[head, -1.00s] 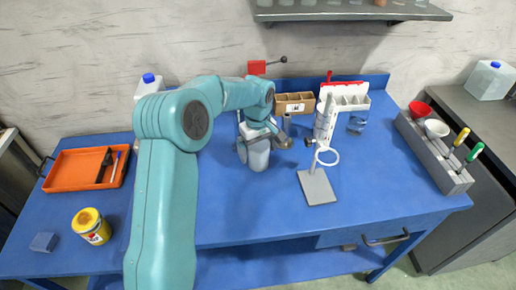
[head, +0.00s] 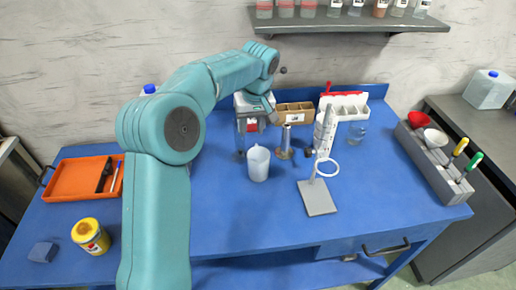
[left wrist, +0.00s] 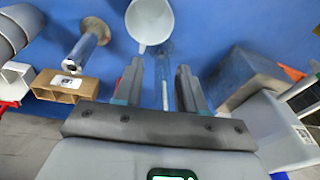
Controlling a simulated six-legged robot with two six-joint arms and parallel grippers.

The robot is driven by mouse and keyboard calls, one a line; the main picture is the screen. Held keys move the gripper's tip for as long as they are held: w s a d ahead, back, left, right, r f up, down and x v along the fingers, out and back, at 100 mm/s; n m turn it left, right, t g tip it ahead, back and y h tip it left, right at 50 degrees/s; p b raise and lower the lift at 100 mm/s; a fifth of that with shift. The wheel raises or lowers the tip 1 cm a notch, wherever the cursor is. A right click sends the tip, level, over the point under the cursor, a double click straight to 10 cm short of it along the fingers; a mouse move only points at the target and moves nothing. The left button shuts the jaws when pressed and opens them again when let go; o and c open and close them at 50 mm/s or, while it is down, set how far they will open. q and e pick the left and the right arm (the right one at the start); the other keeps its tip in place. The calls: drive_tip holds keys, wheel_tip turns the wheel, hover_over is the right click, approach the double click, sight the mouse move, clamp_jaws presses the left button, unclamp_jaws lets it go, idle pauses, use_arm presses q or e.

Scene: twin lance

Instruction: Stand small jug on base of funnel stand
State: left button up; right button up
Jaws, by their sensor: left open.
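The small jug (head: 258,163), pale grey-white with a handle, stands upright on the blue table left of the funnel stand. The funnel stand has a flat grey base (head: 317,197), a rod and a white ring (head: 326,168); its base is bare. My left gripper (head: 241,152) is open, behind and left of the jug and apart from it. In the left wrist view the jug (left wrist: 150,22) lies just beyond the open fingertips (left wrist: 160,68). Something clear and tube-like shows between and beyond the fingers. My right gripper is not in view.
A metal cylinder on a round foot (head: 285,143) stands right of the jug. A cardboard box (head: 295,114), white rack (head: 347,106) and glass beaker (head: 357,132) are behind. An orange tray (head: 82,180) and yellow tub (head: 90,236) are left. The front middle is clear.

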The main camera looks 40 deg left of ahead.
use_arm(q)
drive_tip(key=d+r+m+t+y+b, duration=0.1)
drive_tip(key=r+m+y+b, duration=0.1)
drive_tip(key=m, duration=0.1)
drive_tip(key=t, duration=0.1)
hover_over(259, 155)
drive_tip(key=shift+m, duration=0.3)
wheel_tip(259, 155, down, 7)
drive_tip(key=x, duration=0.5)
drive_tip(key=shift+w+a+f+p, duration=0.2)
drive_tip(key=shift+a+p, duration=0.05)
drive_tip(key=shift+p, duration=0.1)
drive_tip(key=shift+s+d+r, duration=0.1)
drive_tip(key=shift+c, duration=0.3)
clamp_jaws()
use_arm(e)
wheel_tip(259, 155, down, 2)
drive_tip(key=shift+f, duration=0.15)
